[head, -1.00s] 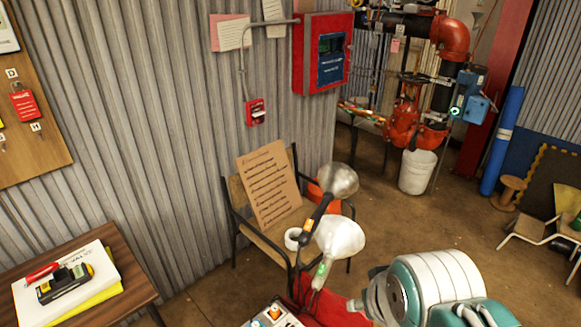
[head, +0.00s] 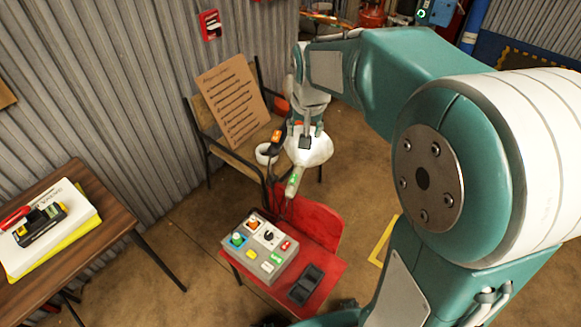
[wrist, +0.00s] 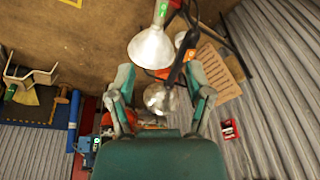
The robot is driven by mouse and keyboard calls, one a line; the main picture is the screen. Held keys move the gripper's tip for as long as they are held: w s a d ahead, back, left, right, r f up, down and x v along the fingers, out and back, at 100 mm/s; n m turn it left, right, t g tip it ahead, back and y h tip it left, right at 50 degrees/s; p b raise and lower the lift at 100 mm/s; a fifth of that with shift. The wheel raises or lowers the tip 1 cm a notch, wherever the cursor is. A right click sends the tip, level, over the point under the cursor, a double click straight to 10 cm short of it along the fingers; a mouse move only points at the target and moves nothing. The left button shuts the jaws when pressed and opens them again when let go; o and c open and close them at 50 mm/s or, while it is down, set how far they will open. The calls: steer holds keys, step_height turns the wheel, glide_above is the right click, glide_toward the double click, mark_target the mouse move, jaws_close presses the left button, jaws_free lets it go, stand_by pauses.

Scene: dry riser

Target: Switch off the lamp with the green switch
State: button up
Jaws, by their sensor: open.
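The lamp with the green switch has a white shade (head: 312,150) and a pale stem bearing the green switch (head: 293,181). In the wrist view its shade (wrist: 151,47) and green switch (wrist: 163,9) are at the top. A second lamp has a dark arm with an orange switch (head: 276,137); its silvery shade (wrist: 160,98) shows between my fingers in the wrist view. My gripper (head: 305,130) is open and empty, overlapping the white shade in the head view; the wrist view shows its spread fingers (wrist: 160,77). I cannot tell whether either lamp is lit.
A grey box (head: 268,263) with coloured buttons and a black tray (head: 306,284) rest on a red chair (head: 318,222). A wooden table (head: 112,217) stands left. Floor between is clear.

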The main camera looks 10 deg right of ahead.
steer(key=w+f+m+g, duration=0.1)
steer(key=w+f, duration=0.7)
steer(key=f, duration=0.1)
steer(key=m+g, duration=0.2)
glide_above(293, 178)
step_height(293, 178, down, 13)
step_height(293, 178, down, 10)
steer(key=shift+f, duration=0.1)
jaws_close()
